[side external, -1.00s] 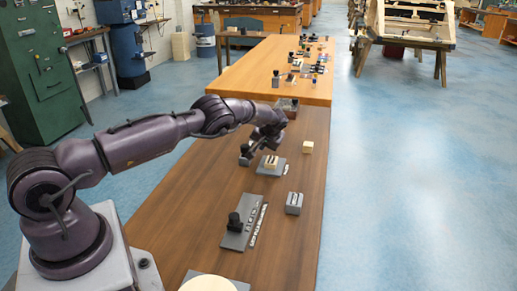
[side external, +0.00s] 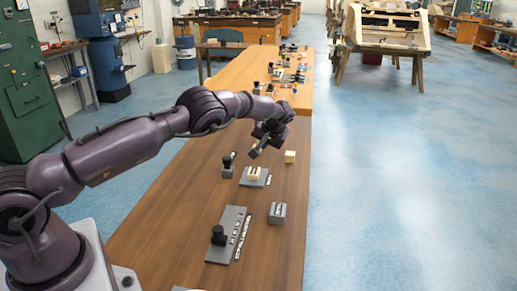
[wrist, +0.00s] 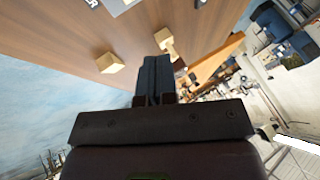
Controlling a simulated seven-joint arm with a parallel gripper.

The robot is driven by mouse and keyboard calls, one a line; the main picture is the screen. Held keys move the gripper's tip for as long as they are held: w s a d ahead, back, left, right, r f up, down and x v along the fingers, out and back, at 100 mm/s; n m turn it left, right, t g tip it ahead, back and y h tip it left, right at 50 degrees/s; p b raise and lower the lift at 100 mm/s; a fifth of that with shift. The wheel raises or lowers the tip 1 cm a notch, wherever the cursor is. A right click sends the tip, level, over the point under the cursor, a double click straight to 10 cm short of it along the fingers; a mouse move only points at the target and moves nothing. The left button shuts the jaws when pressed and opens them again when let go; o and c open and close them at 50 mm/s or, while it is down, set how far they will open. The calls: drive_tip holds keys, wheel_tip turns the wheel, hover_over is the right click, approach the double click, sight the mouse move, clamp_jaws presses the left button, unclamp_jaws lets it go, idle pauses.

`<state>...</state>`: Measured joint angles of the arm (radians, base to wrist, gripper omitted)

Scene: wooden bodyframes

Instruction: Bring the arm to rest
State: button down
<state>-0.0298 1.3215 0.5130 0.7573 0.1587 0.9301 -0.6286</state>
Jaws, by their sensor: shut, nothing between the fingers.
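My gripper (side external: 255,151) hangs above the wooden table (side external: 185,215), clear of its top. In the wrist view its dark fingers (wrist: 157,60) are pressed together with nothing between them. One cream block (side external: 253,173) sits on a grey plate (side external: 264,181) below the gripper. Another cream block (side external: 290,156) stands alone on the table, right of the gripper. In the wrist view a cream block (wrist: 110,63) lies left of the fingers, and a cream piece (wrist: 164,38) shows just beyond their tips.
A small grey fixture with a dark knob (side external: 228,165) stands left of the plate. A grey box (side external: 277,213) and a grey panel with a black knob (side external: 228,235) lie nearer. Small items crowd the far orange bench (side external: 250,75).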

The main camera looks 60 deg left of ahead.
drive_tip(key=shift+d+r, duration=0.2)
drive_tip(key=shift+r, duration=0.05)
drive_tip(key=shift+m+g+h, duration=0.3)
drive_tip(key=shift+m+g, duration=0.3)
drive_tip(key=s+f, duration=0.2)
drive_tip(key=s, duration=0.1)
drive_tip(key=shift+a+f, duration=0.2)
drive_tip(key=shift+f, duration=0.05)
drive_tip(key=shift+s+d+r+h, duration=0.1)
drive_tip(key=shift+s+r+h, duration=0.1)
drive_tip(key=shift+s, duration=0.3)
drive_tip(key=shift+s+d+r+h, duration=0.1)
drive_tip(key=shift+s+r, duration=0.1)
drive_tip(key=shift+s, duration=0.3)
drive_tip(key=s+d+r+m+t+h, duration=0.2)
drive_tip(key=s+d+r, duration=0.5)
drive_tip(key=s, duration=0.4)
drive_tip(key=s+d+r+m+t+h, duration=0.2)
drive_tip(key=s+d+r, duration=0.5)
drive_tip(key=s+r, duration=0.3)
drive_tip(key=s+d+r+m+t+h, duration=0.1)
drive_tip(key=s+d+r+m+h, duration=0.1)
drive_tip(key=s+d+r, duration=0.6)
drive_tip(key=shift+s+r+t, duration=0.4)
drive_tip(key=shift+s, duration=1.55)
